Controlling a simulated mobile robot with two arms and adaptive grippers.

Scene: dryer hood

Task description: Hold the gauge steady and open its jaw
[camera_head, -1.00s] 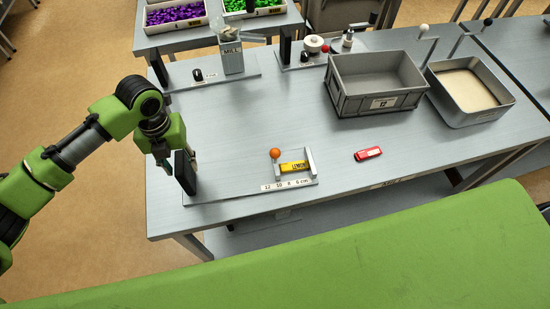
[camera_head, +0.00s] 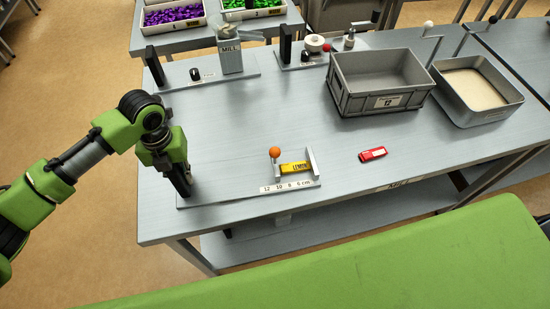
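The gauge (camera_head: 225,196) is a flat grey plate near the table's front left edge, with a scale strip reading 12 10 8 6 cm. Its sliding jaw carries an orange ball knob (camera_head: 275,152). A yellow block marked LEMON (camera_head: 294,168) lies between this jaw and the fixed upright jaw (camera_head: 313,161) on the right. A black upright handle stands at the plate's left end, mostly hidden by my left gripper (camera_head: 182,188), which points down at it. The fingers are too hidden to tell whether they are closed on the handle. My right gripper is not in view.
A red block (camera_head: 372,154) lies right of the gauge. A grey crate (camera_head: 381,101) marked 12 and a metal tray of pale grains (camera_head: 487,114) stand behind. The mill (camera_head: 230,57) stands at the back left. The table between is clear.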

